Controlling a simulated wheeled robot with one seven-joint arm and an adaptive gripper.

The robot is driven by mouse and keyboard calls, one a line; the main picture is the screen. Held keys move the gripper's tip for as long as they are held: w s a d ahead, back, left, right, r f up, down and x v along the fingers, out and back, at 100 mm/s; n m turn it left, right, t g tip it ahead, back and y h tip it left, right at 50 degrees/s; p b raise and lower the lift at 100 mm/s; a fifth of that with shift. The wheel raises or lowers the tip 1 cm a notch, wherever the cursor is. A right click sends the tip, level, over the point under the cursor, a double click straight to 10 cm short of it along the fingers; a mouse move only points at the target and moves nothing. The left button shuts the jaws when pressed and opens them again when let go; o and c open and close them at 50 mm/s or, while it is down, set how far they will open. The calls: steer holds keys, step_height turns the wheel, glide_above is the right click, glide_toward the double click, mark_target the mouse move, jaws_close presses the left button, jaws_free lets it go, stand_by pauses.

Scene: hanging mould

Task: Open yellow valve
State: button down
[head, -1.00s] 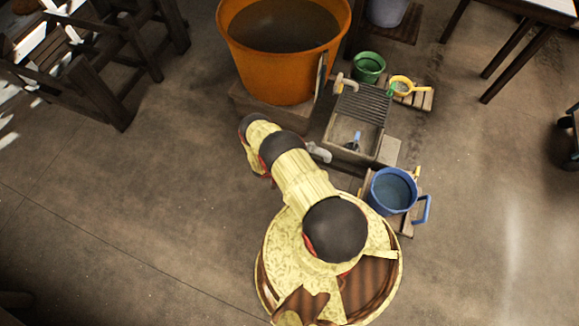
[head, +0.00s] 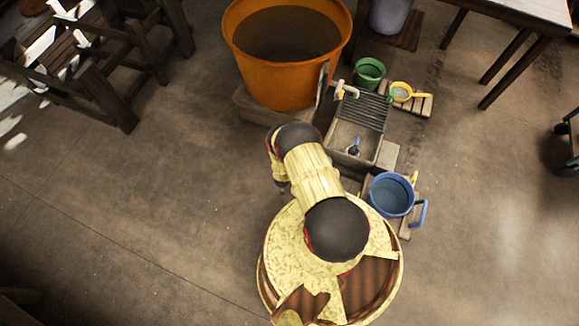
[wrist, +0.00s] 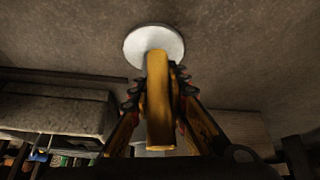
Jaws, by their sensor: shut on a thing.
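The yellow valve handle (wrist: 159,100) shows in the wrist view as an upright yellow bar. A pale round disc (wrist: 152,42) sits behind its upper end, against a brown surface. My gripper (wrist: 158,95) is shut on this bar, with a dark ribbed finger on each side of it. In the head view my arm covers the area where my gripper is, so neither the gripper nor the held bar can be made out there.
A large orange tub (head: 285,88) stands at the back. To its right are a stone sink (head: 342,146), a green bucket (head: 369,70) and a yellow-rimmed strainer (head: 401,91). A blue bucket (head: 391,196) stands close to my base.

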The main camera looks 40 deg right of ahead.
steer(key=shift+d, duration=0.1)
stand_by(0.3)
steer(key=c, duration=1.7)
jaws_free()
steer(key=shift+v, duration=6.1)
steer(key=shift+s+f, duration=0.15)
